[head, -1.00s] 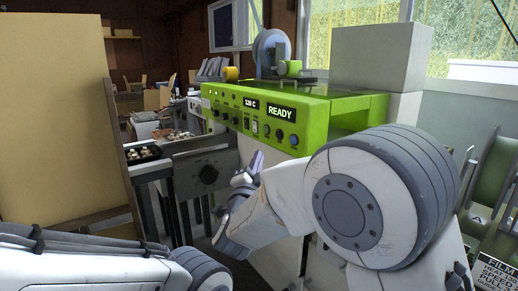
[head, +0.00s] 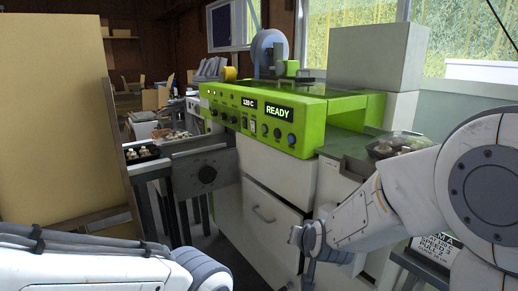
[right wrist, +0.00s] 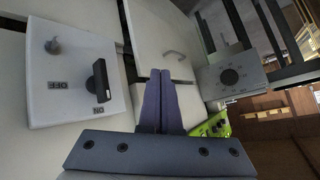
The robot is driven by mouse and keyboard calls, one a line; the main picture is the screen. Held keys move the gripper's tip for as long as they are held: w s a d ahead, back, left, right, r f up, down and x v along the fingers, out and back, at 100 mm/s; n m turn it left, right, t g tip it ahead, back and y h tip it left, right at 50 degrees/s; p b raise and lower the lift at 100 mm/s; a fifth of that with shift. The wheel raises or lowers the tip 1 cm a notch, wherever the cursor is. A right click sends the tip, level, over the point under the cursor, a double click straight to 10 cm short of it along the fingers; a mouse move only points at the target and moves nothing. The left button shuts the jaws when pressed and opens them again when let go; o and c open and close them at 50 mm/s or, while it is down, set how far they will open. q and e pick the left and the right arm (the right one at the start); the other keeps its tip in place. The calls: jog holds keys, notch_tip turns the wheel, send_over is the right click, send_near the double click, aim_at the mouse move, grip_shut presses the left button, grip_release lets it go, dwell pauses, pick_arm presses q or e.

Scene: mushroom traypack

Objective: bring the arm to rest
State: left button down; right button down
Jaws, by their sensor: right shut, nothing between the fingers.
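My right arm comes in from the right in the head view and reaches low in front of the white cabinet (head: 268,208). Its gripper is small and partly hidden there. In the right wrist view my right gripper (right wrist: 162,75) has its two bluish fingers together, with nothing between them. The fingers point towards the white cabinet fronts and appear clear of them. Part of my left arm lies along the bottom left of the head view; its gripper is outside the picture.
A green machine (head: 290,137) reading "READY" stands on the cabinet. A clear-covered mushroom pack (head: 393,146) sits on the grey surface at right, close to my right arm. A black mushroom tray (head: 141,154) is at left, beside a tan board (head: 55,110). An ON/OFF switch panel (right wrist: 75,75) is near my right gripper.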

jog(key=s+d+f+n+g, duration=0.1)
jog(key=s+d+f+g, duration=0.15)
jog(key=s, duration=0.25)
jog(key=s+d+f+n+g+h, duration=0.1)
jog(key=s+d+f+g, duration=0.15)
jog(key=s, duration=0.35)
jog(key=s+d+f+n+g, duration=0.1)
jog(key=s+d+f+g, duration=0.1)
jog(key=s+d, duration=0.25)
jog(key=s+a+r+n+g, duration=0.1)
jog(key=s+a+r+n, duration=0.25)
jog(key=s+a, duration=0.4)
jog(key=s+a+r+n+g, duration=0.2)
jog(key=s+a+n, duration=0.2)
jog(key=s+a, duration=0.35)
notch_tip(320, 180, up, 30)
jog(key=p, duration=3)
jog(key=shift+w+d+y, duration=0.2)
jog(key=shift+d+y, duration=0.1)
jog(key=shift+d, duration=0.1)
